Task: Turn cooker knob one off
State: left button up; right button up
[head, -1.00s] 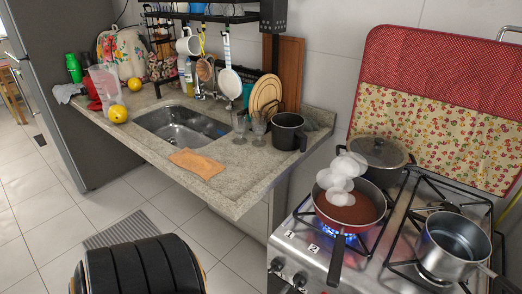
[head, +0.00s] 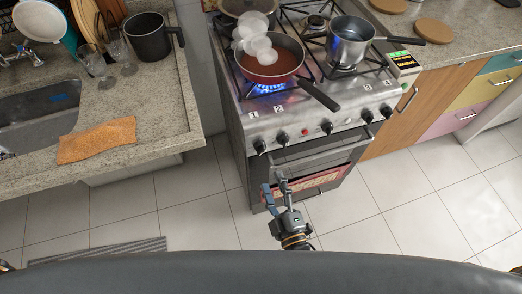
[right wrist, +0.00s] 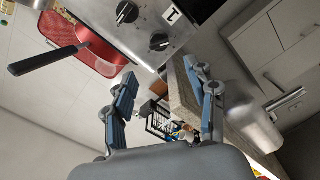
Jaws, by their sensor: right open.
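Knob one (head: 260,146) is the black knob at the left end of the stove's front panel (head: 305,129), below the printed "1". It also shows in the right wrist view (right wrist: 159,41), beside the "1" label. Its exact turn is too small to tell. Blue flame (head: 268,88) burns under the red pan (head: 272,68), which gives off white steam. My right gripper (head: 275,186) is open and empty, in front of and below the knob, apart from it. In the right wrist view, knob one lies beyond the open fingertips (right wrist: 160,76). My left gripper is out of view.
Knob two (head: 282,138) sits close to the right of knob one. The red pan's black handle (head: 319,96) sticks out over the panel. A steel pot (head: 349,43) stands on the right burner. The oven handle (head: 325,151) runs below the knobs. The counter (head: 170,120) is to the left.

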aim_at(262, 152)
jog(key=x, duration=1.1)
jog(key=shift+w+d+f+p, duration=0.1)
jog(key=shift+d+f+p, duration=0.1)
jog(key=shift+p, duration=0.2)
jog(key=c, duration=1.2)
